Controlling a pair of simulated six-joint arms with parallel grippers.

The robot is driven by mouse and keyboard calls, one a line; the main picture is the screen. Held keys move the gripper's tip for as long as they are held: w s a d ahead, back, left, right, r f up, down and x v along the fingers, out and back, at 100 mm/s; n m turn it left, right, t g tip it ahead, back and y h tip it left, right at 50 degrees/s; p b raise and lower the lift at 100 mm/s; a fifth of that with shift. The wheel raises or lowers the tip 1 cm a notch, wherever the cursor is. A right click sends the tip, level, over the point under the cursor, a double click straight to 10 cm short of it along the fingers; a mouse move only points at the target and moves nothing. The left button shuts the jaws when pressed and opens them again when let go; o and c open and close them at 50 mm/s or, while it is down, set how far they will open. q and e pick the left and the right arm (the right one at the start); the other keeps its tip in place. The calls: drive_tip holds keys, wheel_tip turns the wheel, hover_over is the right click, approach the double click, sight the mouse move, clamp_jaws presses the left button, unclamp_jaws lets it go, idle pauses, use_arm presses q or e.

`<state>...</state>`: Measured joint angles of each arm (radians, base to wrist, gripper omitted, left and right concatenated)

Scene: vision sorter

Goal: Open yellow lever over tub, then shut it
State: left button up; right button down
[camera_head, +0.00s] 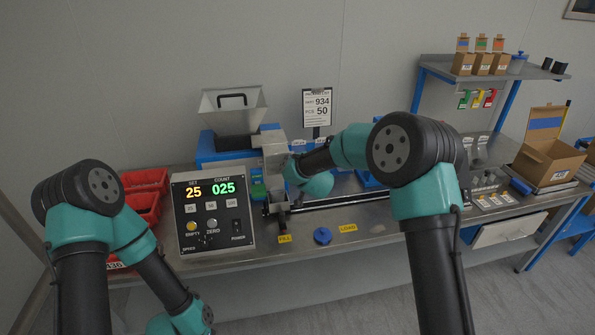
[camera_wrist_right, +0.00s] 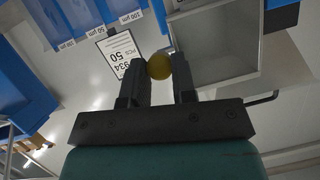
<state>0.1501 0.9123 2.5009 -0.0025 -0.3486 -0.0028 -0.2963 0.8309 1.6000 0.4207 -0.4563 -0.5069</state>
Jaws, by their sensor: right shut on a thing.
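The lever's round yellow knob (camera_wrist_right: 159,66) shows in the right wrist view between the two dark fingers of my right gripper (camera_wrist_right: 158,82), which is shut on it. In the head view my right wrist hides the knob and most of the gripper, in front of the grey metal machine housing (camera_head: 273,150). A small grey metal tub (camera_head: 279,207) stands below the housing at the bench's front; its inside is not clear. My left arm is bent down at the lower left, and its gripper is outside the picture.
A control box (camera_head: 212,215) reads SET 25 and COUNT 025. Red bins (camera_head: 142,205) stand to its left. A blue round cap (camera_head: 322,236) lies on the front bench edge. A grey hopper (camera_head: 234,103) is behind. An open cardboard box (camera_head: 545,160) stands at right.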

drive_tip(key=shift+r, duration=0.1)
drive_tip(key=c, duration=0.9)
unclamp_jaws()
drive_tip(key=shift+s, duration=0.1)
drive_tip(key=v, duration=1.7)
drive_tip(key=shift+s, duration=0.1)
